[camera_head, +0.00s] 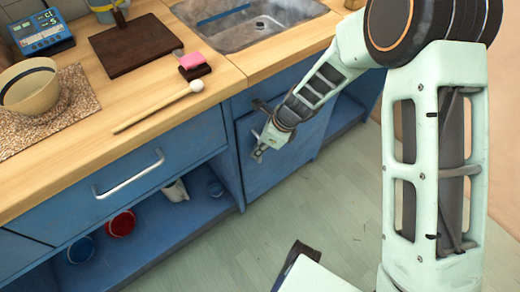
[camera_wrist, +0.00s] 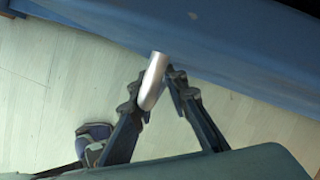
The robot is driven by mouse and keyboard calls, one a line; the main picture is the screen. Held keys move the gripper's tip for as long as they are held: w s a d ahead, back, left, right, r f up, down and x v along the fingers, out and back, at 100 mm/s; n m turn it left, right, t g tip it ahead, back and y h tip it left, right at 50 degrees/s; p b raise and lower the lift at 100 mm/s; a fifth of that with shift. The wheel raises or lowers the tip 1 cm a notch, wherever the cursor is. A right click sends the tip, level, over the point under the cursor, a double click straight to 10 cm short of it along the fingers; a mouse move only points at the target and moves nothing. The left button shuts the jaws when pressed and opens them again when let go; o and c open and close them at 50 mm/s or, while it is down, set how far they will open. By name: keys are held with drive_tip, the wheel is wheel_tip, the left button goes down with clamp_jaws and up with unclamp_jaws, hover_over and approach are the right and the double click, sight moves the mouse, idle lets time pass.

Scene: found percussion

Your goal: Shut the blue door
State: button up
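The blue door (camera_head: 283,165) is on the blue cabinet below the sink. It looks close to the cabinet front; I cannot tell exactly how far it stands open. A blue panel also fills the upper part of the wrist view (camera_wrist: 220,45). My gripper (camera_head: 262,148) is at the door's front, near its upper left part. In the wrist view a silver door handle (camera_wrist: 153,80) lies between the fingertips of my gripper (camera_wrist: 165,85), which appear closed around it. My own arm hides part of the door's upper side.
A blue drawer with a silver handle (camera_head: 130,180) is left of the door, above an open shelf with red and blue cups and a white jug. On the wooden counter are a mallet (camera_head: 160,105), bowl (camera_head: 28,88) and sink (camera_head: 245,25). Floor in front is clear.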

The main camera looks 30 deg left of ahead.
drive_tip(key=shift+r, duration=0.1)
drive_tip(key=v, duration=1.2)
idle(0.4)
